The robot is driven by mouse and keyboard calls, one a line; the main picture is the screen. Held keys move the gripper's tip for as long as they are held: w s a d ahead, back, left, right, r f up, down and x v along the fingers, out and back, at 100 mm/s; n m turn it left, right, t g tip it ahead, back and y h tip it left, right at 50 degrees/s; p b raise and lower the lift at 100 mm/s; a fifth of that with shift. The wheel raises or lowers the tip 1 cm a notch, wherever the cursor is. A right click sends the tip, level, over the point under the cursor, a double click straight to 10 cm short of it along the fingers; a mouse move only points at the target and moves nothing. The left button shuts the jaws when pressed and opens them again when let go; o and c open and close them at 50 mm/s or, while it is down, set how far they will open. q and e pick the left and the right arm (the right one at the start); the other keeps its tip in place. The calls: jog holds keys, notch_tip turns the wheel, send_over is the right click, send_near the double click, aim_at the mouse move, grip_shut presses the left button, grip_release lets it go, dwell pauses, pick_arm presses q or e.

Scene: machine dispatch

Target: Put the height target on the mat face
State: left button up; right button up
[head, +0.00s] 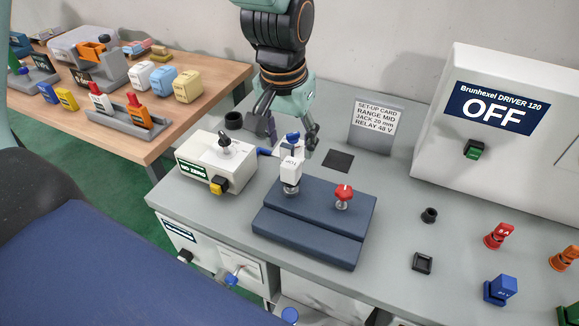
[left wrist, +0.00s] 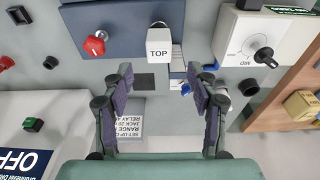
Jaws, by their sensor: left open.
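A white block labelled TOP (head: 291,170) stands upright on a metal post on the dark blue stepped base (head: 311,240). It also shows in the left wrist view (left wrist: 159,48), just beyond the fingertips. I take it as the height target, though no label says so. A flat dark square (head: 338,160), perhaps the mat face, lies on the grey bench behind the base; part of it shows between the fingers in the left wrist view (left wrist: 144,82). My left gripper (head: 290,138) is open and empty, behind and above the white block. My right gripper is not in view.
A red knob (head: 343,193) stands on the same base. A white box with a lever (head: 215,163) is to the left, the set-up card (head: 373,125) behind, and the driver cabinet marked OFF (head: 490,135) at right. Small blue parts (head: 264,151) lie near my left fingers.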

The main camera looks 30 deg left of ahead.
aim_at(290, 162)
pick_arm(q)
jog(key=f, duration=0.6)
jog(key=shift+w+a+f, duration=0.1)
jog(key=shift+w+f, duration=0.15)
jog(key=shift+f, duration=0.1)
jog(key=shift+s+d+r, duration=0.1)
jog(key=shift+s+d, duration=0.15)
jog(key=shift+d, duration=0.1)
jog(key=shift+w+a, duration=0.25)
jog(key=shift+a, duration=0.1)
jog(key=c, duration=0.6)
jog(key=shift+s+d, duration=0.2)
jog(key=shift+d, duration=0.05)
jog(key=c, duration=0.6)
jog(key=shift+w+a, duration=0.2)
grip_shut()
